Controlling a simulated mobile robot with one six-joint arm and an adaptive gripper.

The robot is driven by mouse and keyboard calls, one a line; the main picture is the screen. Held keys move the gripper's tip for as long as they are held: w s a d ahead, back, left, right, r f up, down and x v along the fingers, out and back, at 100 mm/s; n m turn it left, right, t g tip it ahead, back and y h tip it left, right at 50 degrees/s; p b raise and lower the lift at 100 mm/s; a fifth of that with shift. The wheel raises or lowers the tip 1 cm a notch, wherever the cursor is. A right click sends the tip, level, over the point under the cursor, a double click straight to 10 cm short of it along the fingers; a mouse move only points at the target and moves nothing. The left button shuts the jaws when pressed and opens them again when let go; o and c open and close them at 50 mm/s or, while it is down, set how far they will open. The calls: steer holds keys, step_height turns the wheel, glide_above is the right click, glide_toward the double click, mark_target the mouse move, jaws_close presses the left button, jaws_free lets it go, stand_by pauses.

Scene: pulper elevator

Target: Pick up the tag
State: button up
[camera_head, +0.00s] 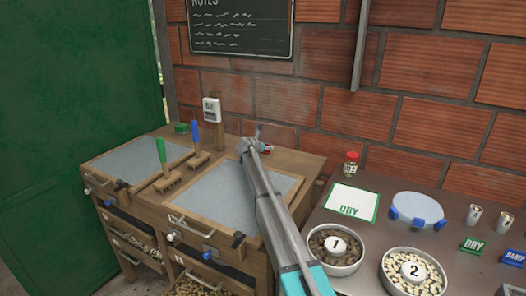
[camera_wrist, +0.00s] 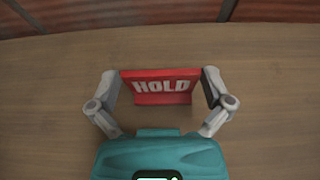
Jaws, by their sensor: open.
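A red tag (camera_wrist: 160,97) marked HOLD stands on the wooden surface, centred in the wrist view. In the head view only a small red part of it (camera_head: 267,148) shows beside my gripper (camera_head: 253,140). My gripper, also in the wrist view (camera_wrist: 160,82), is open, with one finger on each side of the tag.
A brick wall (camera_head: 430,125) rises close behind. On the right bench, a red-lidded jar (camera_head: 351,165), a white DRY card (camera_head: 350,201), two bowls, a green DRY tag (camera_head: 474,245) and a blue DAMP tag (camera_head: 514,257) stand.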

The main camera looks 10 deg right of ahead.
steer(key=c, duration=0.6)
steer(key=shift+c, duration=0.2)
steer(key=shift+r, duration=0.2)
step_height(320, 180, up, 2)
steer(key=shift+r+p, duration=0.1)
steer(key=shift+p, duration=1.1)
steer(key=s+r+p, duration=1)
steer(key=s, duration=0.4)
steer(key=shift+d+r+p, duration=0.25)
steer(key=shift+d+p, duration=0.05)
